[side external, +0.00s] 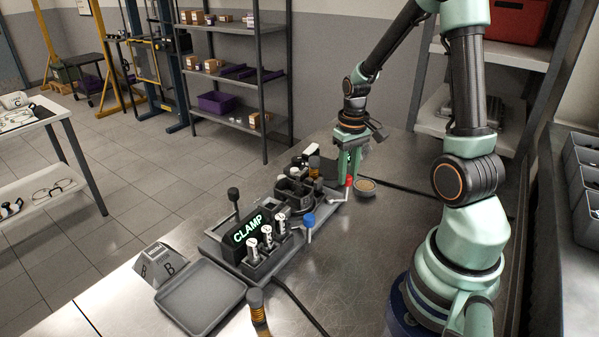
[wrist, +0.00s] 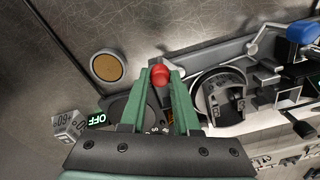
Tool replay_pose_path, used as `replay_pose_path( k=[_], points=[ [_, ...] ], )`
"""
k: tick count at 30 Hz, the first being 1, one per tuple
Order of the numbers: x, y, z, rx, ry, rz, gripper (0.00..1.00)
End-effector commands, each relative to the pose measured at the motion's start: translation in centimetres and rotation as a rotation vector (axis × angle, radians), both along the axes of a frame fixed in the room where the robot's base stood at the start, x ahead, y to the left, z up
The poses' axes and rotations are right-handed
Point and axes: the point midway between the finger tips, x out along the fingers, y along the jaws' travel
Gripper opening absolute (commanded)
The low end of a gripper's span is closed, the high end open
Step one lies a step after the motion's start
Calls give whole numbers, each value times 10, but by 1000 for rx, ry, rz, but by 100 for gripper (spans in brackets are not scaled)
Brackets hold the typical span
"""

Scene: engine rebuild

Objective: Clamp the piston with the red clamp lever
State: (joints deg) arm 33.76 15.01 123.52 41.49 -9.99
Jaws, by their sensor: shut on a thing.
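The red clamp lever (side external: 349,182) stands at the far right end of the grey fixture on the bench. My gripper (side external: 349,172) comes down over it from above. In the wrist view, its red knob (wrist: 160,76) sits between the green fingertips of my gripper (wrist: 161,78), which are shut on it. Beside the lever is a dark round holder (side external: 296,193), which also shows in the wrist view (wrist: 221,92) with dark parts inside. I cannot tell for sure which of these parts is the piston.
A green-lit CLAMP display (side external: 247,229) and several silver cylindrical parts (side external: 267,237) stand at the fixture's near end. A blue-topped lever (side external: 308,221) is at its front. A tan-topped disc (side external: 364,185) lies beside my gripper. An empty grey tray (side external: 201,298) is at the near left.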

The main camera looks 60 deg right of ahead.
Motion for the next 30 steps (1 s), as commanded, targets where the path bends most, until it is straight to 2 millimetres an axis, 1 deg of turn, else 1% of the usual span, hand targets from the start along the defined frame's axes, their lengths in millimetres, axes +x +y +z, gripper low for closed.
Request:
replay_pose_path(
  k=[8,18,30],
  points=[
    [-3,5,1,0,-1,-138,0],
    [-8,17,1,0,0,-447,0],
    [-9,33,1,-1,-1,-826,0]
  ],
)
